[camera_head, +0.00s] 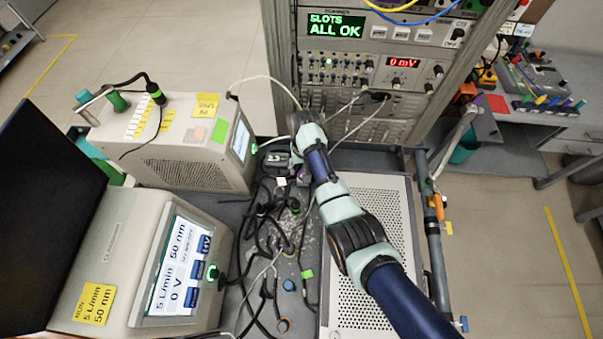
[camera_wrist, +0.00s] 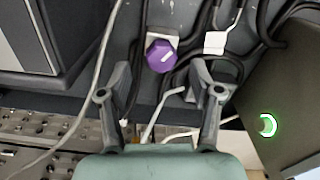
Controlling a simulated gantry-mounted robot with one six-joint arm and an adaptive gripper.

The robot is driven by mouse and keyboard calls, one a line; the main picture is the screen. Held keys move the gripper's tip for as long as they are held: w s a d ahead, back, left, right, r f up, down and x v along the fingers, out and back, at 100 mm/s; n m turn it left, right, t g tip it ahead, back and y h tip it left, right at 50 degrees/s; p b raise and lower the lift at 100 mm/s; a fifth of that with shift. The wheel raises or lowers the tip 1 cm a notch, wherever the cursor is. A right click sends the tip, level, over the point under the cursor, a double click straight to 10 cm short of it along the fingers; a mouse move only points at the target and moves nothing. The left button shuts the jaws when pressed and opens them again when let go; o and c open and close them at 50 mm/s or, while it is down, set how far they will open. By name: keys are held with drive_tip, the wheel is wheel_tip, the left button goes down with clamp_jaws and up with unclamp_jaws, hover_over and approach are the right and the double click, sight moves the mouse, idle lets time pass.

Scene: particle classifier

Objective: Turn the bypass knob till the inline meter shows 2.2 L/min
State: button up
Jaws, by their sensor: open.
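The purple bypass knob (camera_wrist: 161,55) shows in the wrist view on a pale bracket, with a light pointer line on its face. My gripper (camera_wrist: 160,68) is open, its two fingers on either side of the knob's line and slightly short of it. The knob appears apart from both fingers. In the head view my arm reaches in from the lower right, and its fingers are hidden. A small dark box with a pale display (camera_head: 277,159), probably the inline meter, sits left of my wrist; its digits are too small to read surely.
Two beige instruments (camera_head: 190,170) (camera_head: 120,255) stand on the left. A rack (camera_head: 385,70) with "ALL OK" and "0 mV" displays stands behind. Black cables (camera_head: 262,215) and pale tubes crowd the bench around the knob. A perforated plate (camera_head: 395,200) lies under my arm.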

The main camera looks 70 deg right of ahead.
drive_tip(key=shift+f, duration=1.45)
drive_tip(key=c, duration=1.1)
drive_tip(key=shift+r+m, duration=0.15)
drive_tip(key=shift+m, duration=0.15)
drive_tip(key=shift+c, duration=0.2)
drive_tip(key=shift+m, duration=0.3)
drive_tip(key=o, duration=1.1)
drive_tip(key=shift+o, duration=0.2)
wheel_tip(320, 180, up, 12)
